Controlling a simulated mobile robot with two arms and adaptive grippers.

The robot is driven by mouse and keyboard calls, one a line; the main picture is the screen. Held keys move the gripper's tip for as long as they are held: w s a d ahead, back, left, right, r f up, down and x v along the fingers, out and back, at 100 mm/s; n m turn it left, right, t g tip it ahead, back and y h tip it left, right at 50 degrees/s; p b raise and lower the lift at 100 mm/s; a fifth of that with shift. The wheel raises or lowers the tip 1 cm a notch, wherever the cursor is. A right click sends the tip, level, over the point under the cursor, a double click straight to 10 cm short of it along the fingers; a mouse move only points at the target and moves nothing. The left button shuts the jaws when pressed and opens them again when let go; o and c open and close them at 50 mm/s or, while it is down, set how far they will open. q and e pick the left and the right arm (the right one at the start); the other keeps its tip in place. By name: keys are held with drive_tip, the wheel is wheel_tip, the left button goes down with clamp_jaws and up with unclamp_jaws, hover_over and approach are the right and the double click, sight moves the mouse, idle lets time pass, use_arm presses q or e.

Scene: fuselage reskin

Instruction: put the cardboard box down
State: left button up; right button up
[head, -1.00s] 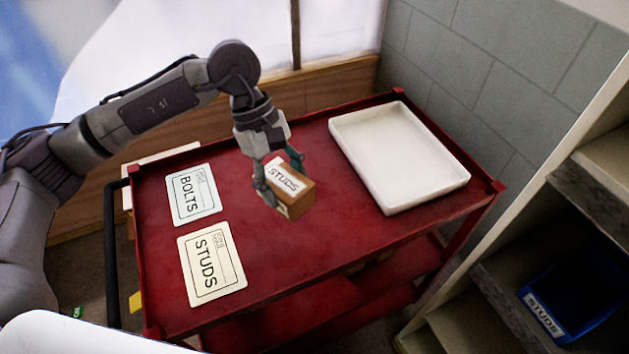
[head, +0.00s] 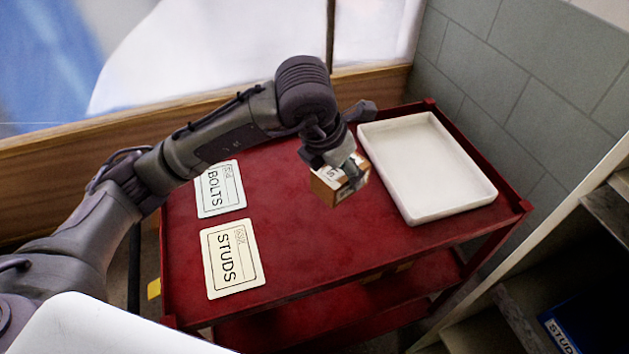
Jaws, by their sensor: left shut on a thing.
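The small cardboard box (head: 326,189) is brown with a white printed label, mostly covered by the gripper. My left gripper (head: 350,175) is shut on the box and holds it over the middle of the red cart top (head: 300,235), left of the white tray. I cannot tell whether the box touches the cart or hangs above it. The STUDS card (head: 233,258) and the BOLTS card (head: 220,190) lie flat on the left part of the cart. My right gripper is not in view.
An empty white tray (head: 425,165) stands on the right part of the cart. Shelves with a blue STUDS bin (head: 585,325) are at the lower right. A grey block wall (head: 515,70) is behind. The cart's front middle is clear.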

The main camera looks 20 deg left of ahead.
use_arm(q)
drive_tip(key=a+f, duration=0.1)
drive_tip(key=a, duration=0.1)
drive_tip(key=w+a+f, duration=0.1)
drive_tip(key=a, duration=0.1)
drive_tip(key=w+a+f+p, duration=0.1)
drive_tip(key=a+f, duration=0.1)
drive_tip(key=shift+a, duration=0.4)
drive_tip(key=shift+w+a+f, duration=0.1)
drive_tip(key=shift+a+f, duration=0.25)
drive_tip(key=shift+a, duration=0.1)
wheel_tip(320, 180, down, 3)
drive_tip(key=shift+f+p, duration=0.1)
drive_tip(key=shift+p, duration=0.45)
drive_tip(key=shift+f, duration=0.35)
drive_tip(key=shift+f, duration=0.15)
drive_tip(key=o, duration=1.6)
drive_tip(key=shift+c, duration=0.2)
